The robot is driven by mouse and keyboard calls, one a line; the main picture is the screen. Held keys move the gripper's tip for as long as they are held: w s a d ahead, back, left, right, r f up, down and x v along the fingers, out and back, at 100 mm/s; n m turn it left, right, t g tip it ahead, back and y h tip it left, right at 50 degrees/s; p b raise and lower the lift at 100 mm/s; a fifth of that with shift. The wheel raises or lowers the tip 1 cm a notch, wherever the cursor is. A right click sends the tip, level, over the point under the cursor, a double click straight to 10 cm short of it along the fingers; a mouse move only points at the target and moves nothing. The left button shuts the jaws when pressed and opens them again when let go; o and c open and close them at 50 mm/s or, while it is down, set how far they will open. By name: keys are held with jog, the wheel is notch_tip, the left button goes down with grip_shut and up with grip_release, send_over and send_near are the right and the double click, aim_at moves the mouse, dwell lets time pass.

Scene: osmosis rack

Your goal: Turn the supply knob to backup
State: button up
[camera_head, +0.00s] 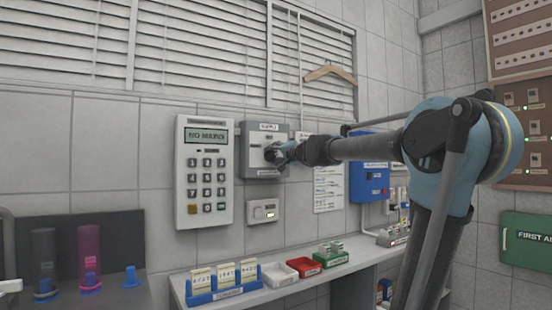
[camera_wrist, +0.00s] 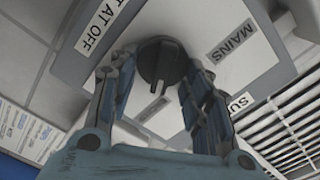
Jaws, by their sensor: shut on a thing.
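The supply knob (camera_wrist: 163,64) is a round dark knob with a raised grip bar, on a pale plate of the grey supply panel (camera_head: 257,131). In the wrist view it sits between the two fingers of my gripper (camera_wrist: 162,78), which is shut on it. A "MAINS" label (camera_wrist: 230,40) shows to the right of the knob, and a label partly reading "T AT OFF" (camera_wrist: 102,22) to its upper left. No backup label is readable. In the head view my gripper (camera_head: 280,153) reaches the panel from the right and largely hides the knob.
A keypad (camera_head: 205,170) with a "NO MAINS" display is left of the panel. A small switch box (camera_head: 263,212) is below. A blue box (camera_head: 369,168) hangs to the right, behind my arm. The shelf below holds card holders and small trays (camera_head: 303,263).

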jog(key=shift+w+d, duration=0.1)
jog(key=shift+d, duration=0.1)
jog(key=o, duration=1)
jog(key=shift+w+d+f, duration=0.1)
jog(key=shift+w, duration=0.05)
jog(key=shift+s, duration=0.4)
jog(key=v, duration=1.1)
jog(key=shift+d, duration=0.2)
